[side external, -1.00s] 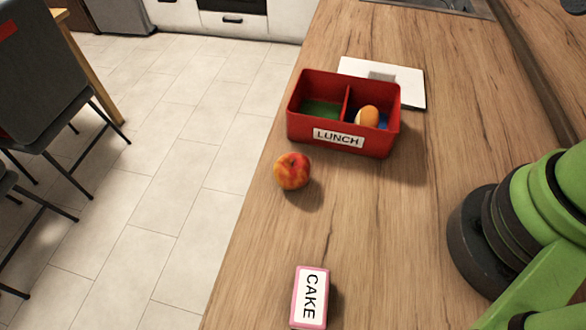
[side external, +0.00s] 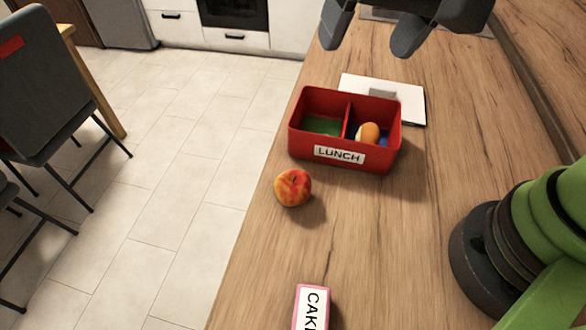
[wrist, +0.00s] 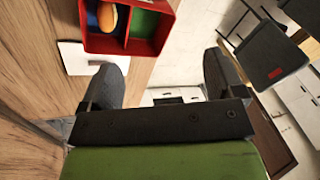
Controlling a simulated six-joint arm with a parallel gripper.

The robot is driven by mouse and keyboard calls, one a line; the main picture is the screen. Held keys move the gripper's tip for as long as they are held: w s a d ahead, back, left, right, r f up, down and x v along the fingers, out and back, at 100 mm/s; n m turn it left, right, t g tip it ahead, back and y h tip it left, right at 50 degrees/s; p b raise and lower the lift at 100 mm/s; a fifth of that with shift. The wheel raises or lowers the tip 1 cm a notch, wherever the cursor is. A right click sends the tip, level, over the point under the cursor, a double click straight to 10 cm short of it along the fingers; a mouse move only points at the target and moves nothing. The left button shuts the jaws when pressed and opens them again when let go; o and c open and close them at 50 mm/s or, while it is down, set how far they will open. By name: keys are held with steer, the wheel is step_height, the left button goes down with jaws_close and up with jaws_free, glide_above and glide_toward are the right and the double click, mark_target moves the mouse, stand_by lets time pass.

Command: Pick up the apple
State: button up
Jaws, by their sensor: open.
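The apple (side external: 293,188), red and yellow, sits on the wooden counter near its left edge in the side external view, just in front of the lunch box. My gripper (side external: 366,40) is at the top of that view, dark, open and empty, above the counter and well apart from the apple. In the wrist view my gripper's two fingers (wrist: 164,80) are spread with nothing between them. The apple does not show in the wrist view.
A red box labelled LUNCH (side external: 309,152) has two compartments, with an orange-and-white food item (side external: 368,132) in the right one. A white card (side external: 412,100) lies behind it. A pink box labelled CAKE (side external: 311,309) is at the front. The counter right of the apple is clear.

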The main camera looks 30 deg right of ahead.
steer(key=g+h, duration=0.1)
steer(key=g, duration=0.1)
glide_toward(292, 176)
steer(key=shift+n+g+h, duration=0.3)
steer(key=f, duration=0.6)
steer(key=shift+a+f, duration=0.2)
steer(key=shift+a, duration=0.1)
steer(key=shift+w+a+f, duration=0.1)
steer(key=shift+w+f, duration=0.05)
steer(key=shift+f, duration=1.4)
steer(key=shift+w+a+f, duration=0.1)
steer(key=shift+f, duration=1.4)
steer(key=c, duration=1)
steer(key=shift+c, duration=0.2)
steer(key=shift+r, duration=0.15)
